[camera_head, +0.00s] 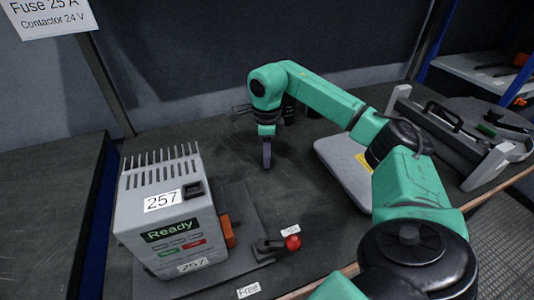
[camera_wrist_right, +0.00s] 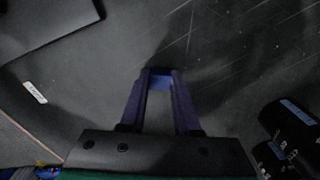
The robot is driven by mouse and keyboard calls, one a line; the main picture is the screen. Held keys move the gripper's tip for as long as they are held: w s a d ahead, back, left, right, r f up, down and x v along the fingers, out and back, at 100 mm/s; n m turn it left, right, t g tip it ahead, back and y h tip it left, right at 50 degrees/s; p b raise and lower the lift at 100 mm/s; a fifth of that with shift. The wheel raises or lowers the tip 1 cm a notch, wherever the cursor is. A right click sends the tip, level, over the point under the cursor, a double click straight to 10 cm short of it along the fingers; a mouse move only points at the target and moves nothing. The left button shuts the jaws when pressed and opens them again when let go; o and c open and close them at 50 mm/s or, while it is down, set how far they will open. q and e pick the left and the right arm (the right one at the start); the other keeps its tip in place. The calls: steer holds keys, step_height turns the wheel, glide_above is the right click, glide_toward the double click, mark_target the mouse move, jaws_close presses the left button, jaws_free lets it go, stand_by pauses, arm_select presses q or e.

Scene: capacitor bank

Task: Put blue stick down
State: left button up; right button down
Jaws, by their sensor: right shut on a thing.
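My right gripper (camera_head: 266,155) points down over the dark bench top, behind and to the right of the grey box. In the right wrist view my right gripper (camera_wrist_right: 161,76) has its two dark fingers shut on the blue stick (camera_wrist_right: 161,83). Only a short blue piece shows between the fingertips; the rest is hidden. I cannot tell whether the stick touches the bench. My left gripper is not in view.
A grey box (camera_head: 165,215) marked 257 and "Ready" stands at the left on a dark plate. A red knob (camera_head: 293,242) is at its front right. A grey flat case (camera_head: 345,172) lies to the right under my arm.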

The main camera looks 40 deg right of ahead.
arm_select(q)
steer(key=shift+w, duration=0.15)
arm_select(e)
steer(key=shift+f, duration=0.25)
steer(key=c, duration=0.6)
jaws_free()
steer(key=shift+c, duration=0.2)
steer(key=shift+r, duration=0.1)
steer(key=shift+r, duration=0.4)
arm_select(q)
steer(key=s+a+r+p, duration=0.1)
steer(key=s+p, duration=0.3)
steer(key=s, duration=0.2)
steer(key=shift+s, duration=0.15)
arm_select(e)
step_height(320, 180, up, 12)
steer(key=shift+r, duration=0.15)
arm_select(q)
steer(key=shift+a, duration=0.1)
